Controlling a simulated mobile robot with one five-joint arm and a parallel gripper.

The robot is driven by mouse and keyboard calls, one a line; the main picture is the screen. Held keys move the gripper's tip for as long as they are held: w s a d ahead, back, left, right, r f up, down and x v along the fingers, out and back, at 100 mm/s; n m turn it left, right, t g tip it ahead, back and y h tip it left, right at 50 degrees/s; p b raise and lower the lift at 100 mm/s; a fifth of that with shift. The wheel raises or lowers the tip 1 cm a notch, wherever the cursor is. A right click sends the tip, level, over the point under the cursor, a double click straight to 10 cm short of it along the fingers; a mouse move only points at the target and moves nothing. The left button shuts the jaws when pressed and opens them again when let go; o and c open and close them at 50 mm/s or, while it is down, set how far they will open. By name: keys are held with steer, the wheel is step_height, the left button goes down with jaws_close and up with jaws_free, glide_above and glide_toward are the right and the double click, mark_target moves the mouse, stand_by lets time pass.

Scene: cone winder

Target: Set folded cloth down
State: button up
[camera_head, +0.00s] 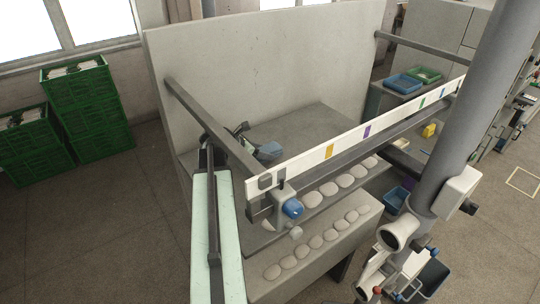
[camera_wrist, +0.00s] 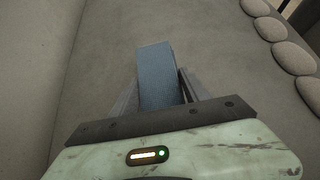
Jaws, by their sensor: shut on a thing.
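The folded cloth (camera_wrist: 158,75) is a blue-grey block between the two dark fingers of my gripper (camera_wrist: 160,90) in the wrist view. My gripper is shut on it, and the cloth's far end sticks out past the fingertips. In the head view the cloth (camera_head: 269,150) shows at the tip of my gripper (camera_head: 252,143), over the grey flat surface (camera_head: 310,122) behind the machine's front rail. I cannot tell whether the cloth touches that surface. Part of my gripper is hidden behind a grey bar.
A white rail (camera_head: 345,138) with coloured tags crosses in front of the surface. A tall grey panel (camera_head: 260,60) stands behind it. Rows of pale round pads (camera_head: 315,242) lie in front. Green crates (camera_head: 85,105) stand at the left. The surface around the cloth looks clear.

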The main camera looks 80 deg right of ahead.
steer(key=shift+s+d, duration=0.6)
steer(key=shift+d, duration=0.05)
steer(key=f+b, duration=0.3)
steer(key=shift+s+d+f+b, duration=0.1)
steer(key=shift+s+f+b, duration=0.1)
steer(key=shift+f+b, duration=0.1)
steer(key=o, duration=1.5)
